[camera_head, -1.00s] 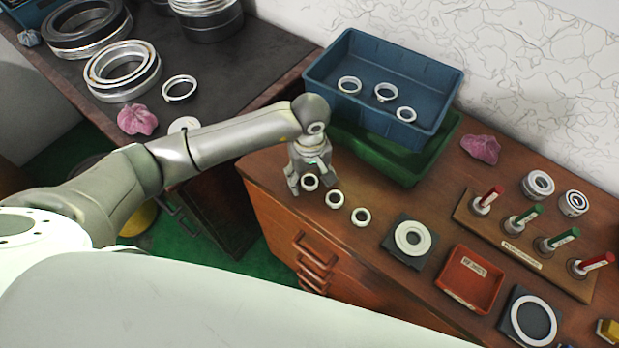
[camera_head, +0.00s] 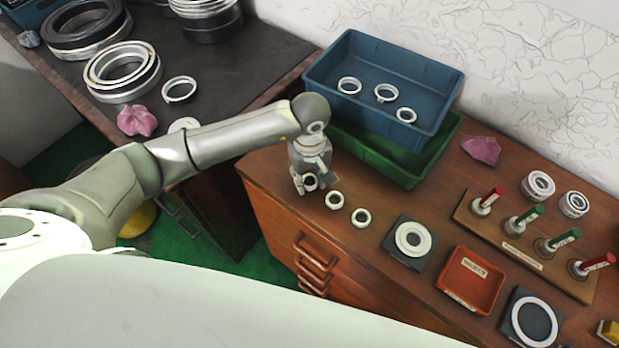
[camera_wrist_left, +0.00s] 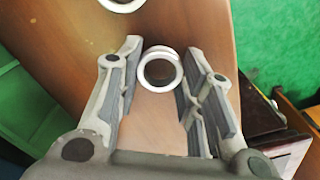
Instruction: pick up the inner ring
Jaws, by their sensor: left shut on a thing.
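A small pale inner ring (camera_head: 310,183) lies at the left end of a row of small rings near the wooden bench's left front edge. My left gripper (camera_head: 312,187) points down over it and is shut on it. In the left wrist view, this inner ring (camera_wrist_left: 160,88) sits between the tips of the two fingers (camera_wrist_left: 159,52). Two similar small rings, the middle one (camera_head: 335,200) and the right one (camera_head: 361,217), lie free on the bench. My right gripper is not in view.
A blue bin (camera_head: 437,85) holding several rings stands on a green bin (camera_head: 410,172) behind the gripper. To the right are a dark pad with a ring (camera_head: 390,245), a red tray (camera_head: 492,285) and a peg board (camera_head: 500,237). The bench edge is close.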

